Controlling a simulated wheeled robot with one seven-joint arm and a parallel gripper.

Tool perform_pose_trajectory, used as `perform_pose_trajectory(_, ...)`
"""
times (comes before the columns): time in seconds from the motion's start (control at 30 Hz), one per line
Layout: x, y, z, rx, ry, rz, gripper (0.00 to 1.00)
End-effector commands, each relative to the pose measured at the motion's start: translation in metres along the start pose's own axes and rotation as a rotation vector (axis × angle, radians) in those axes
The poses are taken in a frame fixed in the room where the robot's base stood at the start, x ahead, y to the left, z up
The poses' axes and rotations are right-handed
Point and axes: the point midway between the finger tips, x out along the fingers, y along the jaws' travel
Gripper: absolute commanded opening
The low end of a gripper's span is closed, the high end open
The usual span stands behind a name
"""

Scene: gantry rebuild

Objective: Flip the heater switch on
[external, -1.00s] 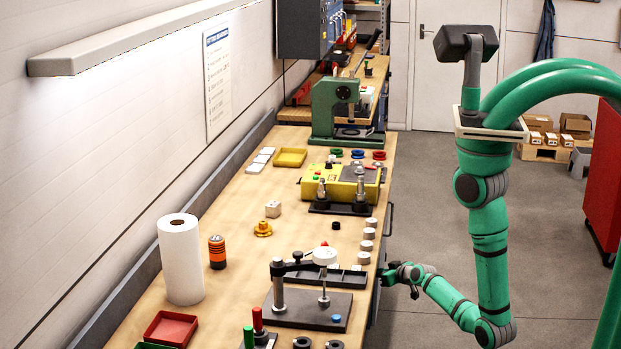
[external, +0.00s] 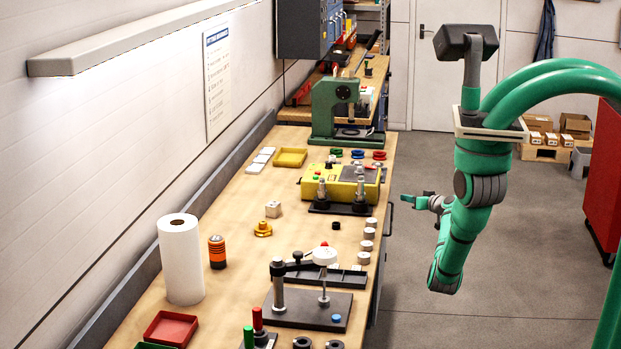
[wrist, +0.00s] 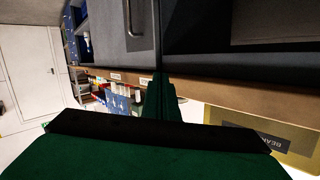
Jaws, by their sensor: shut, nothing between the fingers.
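A yellow box-shaped unit (external: 312,187) stands on the bench in the external view, with metal posts in front of it. It looks like the heater, but its switch is too small to tell apart. My gripper (external: 406,199) is off the bench's right edge, to the right of the yellow unit and apart from it. It is shut and empty, pointing left. In the wrist view, my green fingers (wrist: 162,97) are together in the middle. A yellowish panel (wrist: 225,125) with the letters "BEAR" shows at the lower right, partly hidden by my gripper.
The wooden bench (external: 225,295) runs along the wall. A green press (external: 325,105) stands beyond the yellow unit. A dark plate with a lever fixture (external: 290,312) and a paper towel roll (external: 180,260) stand nearer.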

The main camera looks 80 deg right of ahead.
Motion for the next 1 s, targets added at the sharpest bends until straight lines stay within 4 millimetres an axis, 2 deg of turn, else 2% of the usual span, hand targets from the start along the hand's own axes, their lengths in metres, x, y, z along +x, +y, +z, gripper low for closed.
perform_pose_trajectory(0.03, 0.002, 0.005, -0.021, -0.002, 0.017, -0.03, 0.0)
perform_pose_trajectory(0.17, 0.006, -0.001, -0.067, -0.023, 0.04, -0.155, 0.0)
perform_pose_trajectory(0.3, 0.003, -0.024, -0.116, -0.083, 0.052, -0.339, 0.0)
perform_pose_trajectory(0.4, -0.007, -0.044, -0.144, -0.143, 0.051, -0.48, 0.0)
perform_pose_trajectory(0.5, -0.021, -0.061, -0.165, -0.204, 0.043, -0.606, 0.0)
perform_pose_trajectory(0.73, -0.047, -0.081, -0.186, -0.293, 0.026, -0.774, 0.0)
perform_pose_trajectory(1.0, -0.051, -0.084, -0.188, -0.307, 0.023, -0.802, 0.0)
